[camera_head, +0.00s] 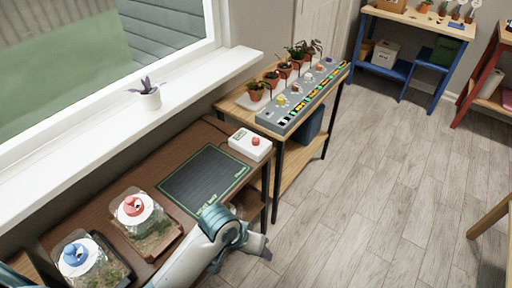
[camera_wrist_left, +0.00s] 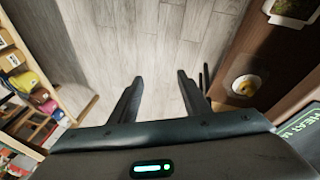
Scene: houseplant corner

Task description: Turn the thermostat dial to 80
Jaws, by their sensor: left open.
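A white box with a red knob (camera_head: 255,142) stands on the brown table at the back right corner of the dark heat mat (camera_head: 205,180); it looks like the thermostat. Its scale is too small to read. My left gripper (camera_head: 266,251) is in front of the table's front edge, over the floor, well apart from the box. In the left wrist view its two fingers (camera_wrist_left: 158,84) are spread, with only bare floor between them. The heat mat's corner (camera_wrist_left: 303,128) shows at the right there. My right gripper is not in view.
Two clear-sided terrariums with a red-knobbed lid (camera_head: 135,206) and a blue-knobbed lid (camera_head: 77,255) stand at the left. A bench with potted plants and a grey panel (camera_head: 300,100) stands beyond. A round yellow-centred thing (camera_wrist_left: 245,85) shows beside the fingers. The floor (camera_head: 350,190) is clear.

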